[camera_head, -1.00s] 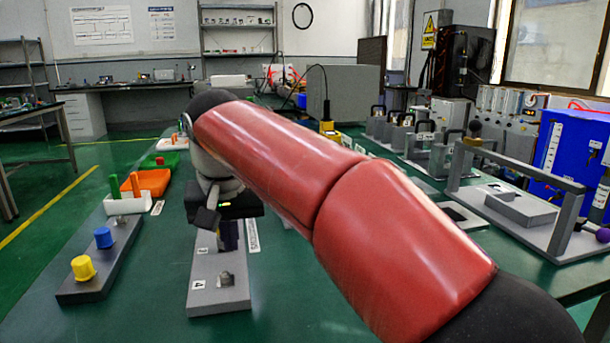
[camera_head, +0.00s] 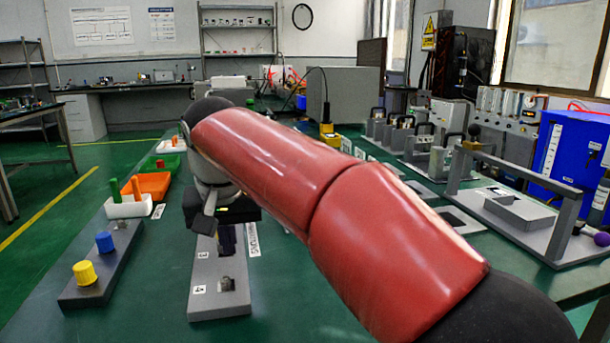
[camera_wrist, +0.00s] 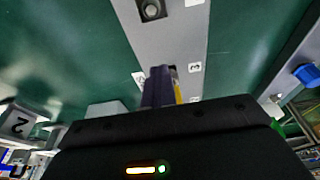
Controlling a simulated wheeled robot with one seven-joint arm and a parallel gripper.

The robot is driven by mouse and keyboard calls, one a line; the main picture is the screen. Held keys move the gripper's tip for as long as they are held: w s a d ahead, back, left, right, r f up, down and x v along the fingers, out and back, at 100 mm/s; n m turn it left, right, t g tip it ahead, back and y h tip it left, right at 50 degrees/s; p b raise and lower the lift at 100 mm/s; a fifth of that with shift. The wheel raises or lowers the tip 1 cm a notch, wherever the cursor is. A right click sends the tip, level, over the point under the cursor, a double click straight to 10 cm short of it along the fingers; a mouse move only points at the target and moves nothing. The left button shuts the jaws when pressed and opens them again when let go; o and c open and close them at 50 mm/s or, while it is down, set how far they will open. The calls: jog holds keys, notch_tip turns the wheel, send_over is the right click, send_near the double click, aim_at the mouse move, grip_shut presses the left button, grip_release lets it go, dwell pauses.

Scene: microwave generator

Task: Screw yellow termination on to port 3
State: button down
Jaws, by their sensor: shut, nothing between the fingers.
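A yellow termination (camera_head: 84,273) sits upright on the dark grey rack at the front left. A blue one (camera_head: 105,241) stands behind it. The grey port strip (camera_head: 218,305) lies in the middle of the bench, with labels 4 and 3 visible. My gripper (camera_head: 228,240) points down over the strip beside label 3, shut and empty; it hides port 3. In the wrist view, my purple fingertips (camera_wrist: 160,85) are on or just above the strip (camera_wrist: 185,38), and an open port (camera_wrist: 151,10) shows beyond. A thin yellow sliver shows beside the fingers; I cannot tell what it is.
The dark grey rack (camera_head: 95,289) is left of the strip. A grey frame fixture (camera_head: 520,215) is at the right. The bench between rack and strip is clear.

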jog(key=shift+s+a+p, duration=0.15)
jog(key=shift+a+p, duration=0.45)
jog(key=shift+p, duration=0.55)
jog(key=shift+a+p, duration=0.3)
jog(key=shift+s, duration=0.15)
jog(key=shift+s, duration=0.2)
notch_tip(320, 180, up, 6)
dwell(0.5)
